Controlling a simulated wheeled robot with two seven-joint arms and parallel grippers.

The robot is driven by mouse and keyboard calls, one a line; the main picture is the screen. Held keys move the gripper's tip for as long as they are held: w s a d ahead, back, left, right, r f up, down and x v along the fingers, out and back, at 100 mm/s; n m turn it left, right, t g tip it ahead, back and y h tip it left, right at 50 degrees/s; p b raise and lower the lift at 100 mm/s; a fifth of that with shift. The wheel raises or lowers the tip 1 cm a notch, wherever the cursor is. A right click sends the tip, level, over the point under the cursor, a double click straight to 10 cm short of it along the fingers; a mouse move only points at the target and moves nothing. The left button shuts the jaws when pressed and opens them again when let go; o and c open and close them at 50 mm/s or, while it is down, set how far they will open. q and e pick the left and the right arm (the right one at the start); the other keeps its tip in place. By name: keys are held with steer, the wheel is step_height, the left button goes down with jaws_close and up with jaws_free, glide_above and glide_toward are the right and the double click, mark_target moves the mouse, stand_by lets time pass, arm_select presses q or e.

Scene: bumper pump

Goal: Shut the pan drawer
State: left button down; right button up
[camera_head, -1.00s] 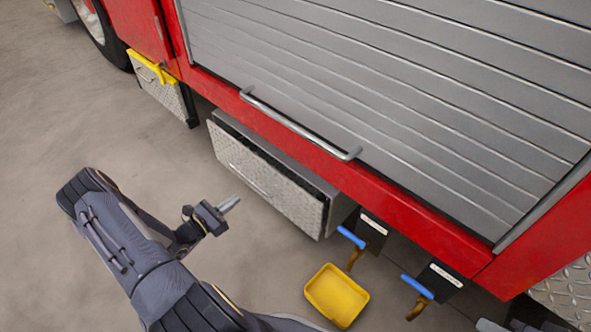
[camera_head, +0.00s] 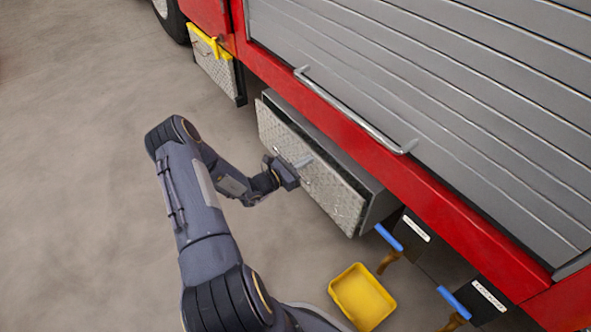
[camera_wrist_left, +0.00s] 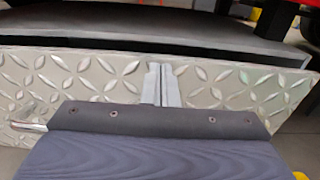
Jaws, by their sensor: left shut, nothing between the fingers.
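The pan drawer (camera_head: 335,196) has a diamond-plate metal front and stands pulled out below the red side of the truck. Its front also spans the left wrist view (camera_wrist_left: 235,84), with a dark gap behind its top edge. My left gripper (camera_head: 304,161) is shut and empty, with its fingertips at the middle of the drawer front. In the left wrist view the closed fingers (camera_wrist_left: 161,84) lie against or just before the plate; I cannot tell if they touch. The drawer's handle is partly hidden by the gripper. My right gripper is not in view.
A yellow tray (camera_head: 362,297) lies on the floor by two blue-handled valves (camera_head: 389,238). A second diamond-plate box (camera_head: 214,68) with a yellow top edge is farther left. A grey roller shutter with a bar handle (camera_head: 350,112) is above. The floor at left is clear.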

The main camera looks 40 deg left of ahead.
arm_select(q)
steer(key=shift+w+d, duration=0.1)
steer(key=shift+w, duration=0.1)
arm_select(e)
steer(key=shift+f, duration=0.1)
arm_select(q)
steer(key=x, duration=0.4)
steer(key=shift+w+r+b, duration=0.15)
steer(key=shift+w+b, duration=0.15)
steer(key=shift+w, duration=0.1)
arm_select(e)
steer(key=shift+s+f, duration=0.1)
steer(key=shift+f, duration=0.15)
